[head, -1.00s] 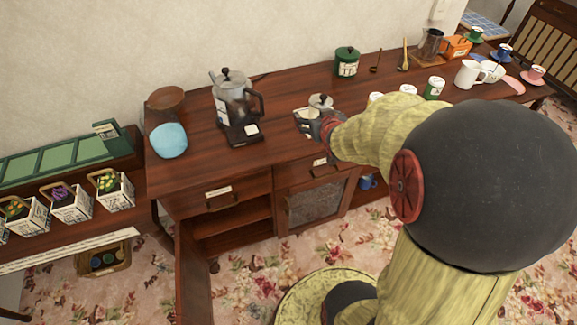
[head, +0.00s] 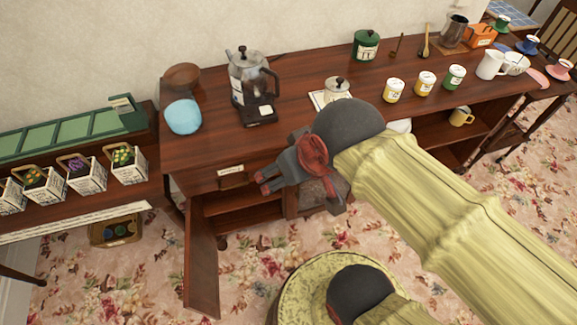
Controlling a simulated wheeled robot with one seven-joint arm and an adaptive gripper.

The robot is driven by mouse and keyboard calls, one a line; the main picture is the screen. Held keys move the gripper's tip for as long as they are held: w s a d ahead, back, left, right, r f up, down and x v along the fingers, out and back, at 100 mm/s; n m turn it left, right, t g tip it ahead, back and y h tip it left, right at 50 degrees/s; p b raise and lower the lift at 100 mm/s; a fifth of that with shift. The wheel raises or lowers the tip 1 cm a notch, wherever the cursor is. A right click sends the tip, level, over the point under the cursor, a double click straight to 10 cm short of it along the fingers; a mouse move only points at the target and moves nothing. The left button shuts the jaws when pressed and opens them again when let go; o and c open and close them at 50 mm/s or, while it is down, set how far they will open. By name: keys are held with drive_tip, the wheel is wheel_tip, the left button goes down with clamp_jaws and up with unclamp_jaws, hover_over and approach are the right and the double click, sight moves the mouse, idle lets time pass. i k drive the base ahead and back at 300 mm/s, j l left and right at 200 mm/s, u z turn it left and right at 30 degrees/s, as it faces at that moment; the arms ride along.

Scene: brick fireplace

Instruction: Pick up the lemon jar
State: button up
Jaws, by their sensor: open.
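Several small lidded jars stand on the wooden sideboard (head: 300,67). A jar with yellow bands (head: 394,91) is nearest, a second yellowish jar (head: 425,84) stands to its right, and a green jar (head: 455,78) is farther right. The labels are too small to read, so I cannot tell which is the lemon jar. My gripper (head: 261,183) is open and empty in front of the sideboard, at drawer height. It points left, away from the jars, with its fingers near the drawer (head: 233,180). My arm passes in front of the jars' side of the cabinet.
A cabinet door (head: 202,260) hangs open. A yellow mug (head: 461,116) sits on a lower shelf.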

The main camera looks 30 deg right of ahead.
sight(394, 88)
drive_tip(key=z, duration=0.5)
drive_tip(key=k+l+z, duration=0.1)
drive_tip(key=z, duration=0.35)
drive_tip(key=l+z, duration=0.15)
drive_tip(key=z, duration=0.35)
drive_tip(key=i+j+z, duration=0.15)
drive_tip(key=z, duration=0.2)
drive_tip(key=i+j+z, duration=0.1)
drive_tip(key=j+z, duration=0.3)
drive_tip(key=l, duration=0.1)
